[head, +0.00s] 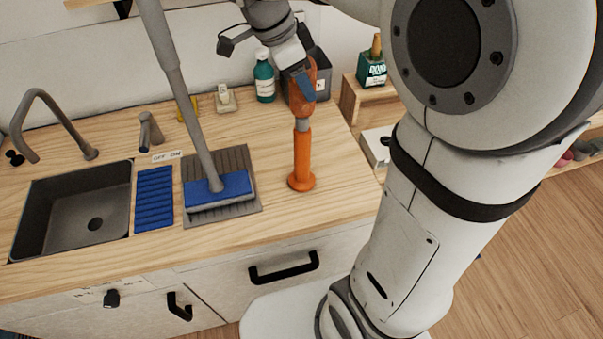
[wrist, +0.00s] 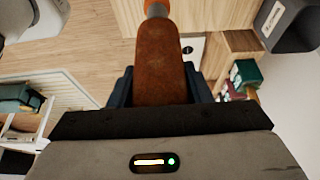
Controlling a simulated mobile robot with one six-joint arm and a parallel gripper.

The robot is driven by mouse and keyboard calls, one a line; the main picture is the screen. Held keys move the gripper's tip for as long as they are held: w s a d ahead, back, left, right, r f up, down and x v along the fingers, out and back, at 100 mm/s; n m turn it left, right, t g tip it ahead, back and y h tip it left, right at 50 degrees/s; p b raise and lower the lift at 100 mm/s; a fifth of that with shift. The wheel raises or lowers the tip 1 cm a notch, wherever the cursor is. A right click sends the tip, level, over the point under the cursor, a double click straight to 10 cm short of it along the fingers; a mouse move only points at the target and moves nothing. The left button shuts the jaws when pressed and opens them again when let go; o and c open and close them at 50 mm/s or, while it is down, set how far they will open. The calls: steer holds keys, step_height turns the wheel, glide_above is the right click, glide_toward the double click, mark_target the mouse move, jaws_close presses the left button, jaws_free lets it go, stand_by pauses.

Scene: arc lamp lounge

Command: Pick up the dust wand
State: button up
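The dust wand (head: 303,160) stands upright near the right end of the wooden counter, with a flared orange base, a grey collar and a brown-orange upper handle. Its base appears to touch the counter. My gripper (head: 304,84) is at the upper handle, coming from above and behind. In the wrist view the brown handle (wrist: 161,65) runs between the two dark fingers of my gripper (wrist: 161,88). The fingers lie against both sides of it with no clear gap. The fingertips are partly hidden by the handle.
Left of the wand, a mop (head: 220,185) with a blue head stands on a grey ribbed mat (head: 238,160). A teal bottle (head: 264,78) and a dark grey bin (head: 320,85) are close behind the wand. A sink (head: 70,210) is at the left. Clear counter lies in front.

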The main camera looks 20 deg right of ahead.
jaws_close()
stand_by(0.5)
